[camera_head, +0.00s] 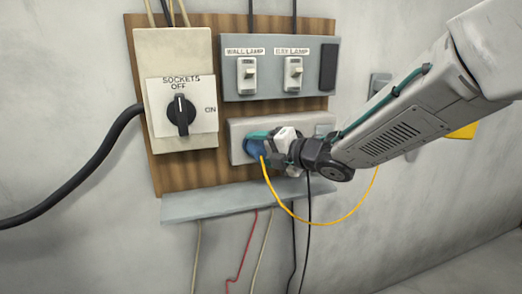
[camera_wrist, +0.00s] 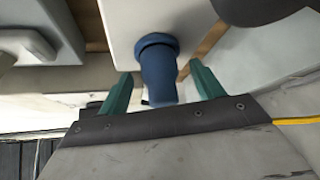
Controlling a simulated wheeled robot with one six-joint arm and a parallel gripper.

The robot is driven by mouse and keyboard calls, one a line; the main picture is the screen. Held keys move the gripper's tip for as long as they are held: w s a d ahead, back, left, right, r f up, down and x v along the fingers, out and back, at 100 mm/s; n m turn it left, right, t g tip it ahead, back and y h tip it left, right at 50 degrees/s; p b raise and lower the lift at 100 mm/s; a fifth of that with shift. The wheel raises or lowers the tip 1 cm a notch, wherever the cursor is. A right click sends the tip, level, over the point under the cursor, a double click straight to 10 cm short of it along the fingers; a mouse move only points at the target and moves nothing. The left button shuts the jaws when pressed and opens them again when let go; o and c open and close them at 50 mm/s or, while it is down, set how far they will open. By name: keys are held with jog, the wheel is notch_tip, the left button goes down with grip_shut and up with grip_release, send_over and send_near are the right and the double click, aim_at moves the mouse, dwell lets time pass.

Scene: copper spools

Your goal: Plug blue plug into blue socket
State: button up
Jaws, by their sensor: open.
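The blue plug (camera_head: 256,150) is at the left part of the grey socket panel (camera_head: 238,128). In the wrist view the blue plug (camera_wrist: 158,78) stands out from the pale panel face (camera_wrist: 125,25), its wider blue end against it. It looks seated there; the blue socket itself is hidden or cannot be told apart from the plug. My gripper (camera_head: 266,143) is at the plug. In the wrist view its green fingers (camera_wrist: 160,72) are open, one on each side of the plug, with gaps visible between.
A yellow cable (camera_head: 312,223) hangs from the plug and loops right behind my arm. Above the panel is a grey switch box (camera_head: 262,86) with two lamp switches. To the left is the sockets switch box (camera_head: 172,52), its knob upright. A grey ledge (camera_head: 232,203) juts out below.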

jog(key=v, duration=0.7)
jog(key=shift+s+d, duration=0.1)
jog(key=d+r+m+t+h, duration=0.1)
jog(key=d+m+t+h, duration=0.1)
jog(key=d+m+h, duration=0.55)
jog(key=s+d+f+m+g+h, duration=0.25)
jog(key=s+d+m+h, duration=0.25)
jog(key=s+d+m, duration=0.55)
jog(key=s+f+m+g, duration=0.2)
jog(key=s+m+g, duration=0.2)
jog(key=s, duration=0.6)
jog(key=s+d+f+m+g+y, duration=0.1)
jog(key=s+f+m+g, duration=0.1)
jog(key=s+m+g, duration=0.3)
jog(key=s+m, duration=0.4)
jog(key=s, duration=0.1)
jog(key=shift+s+f, duration=0.3)
jog(key=shift+s, duration=0.05)
jog(key=shift+d, duration=0.1)
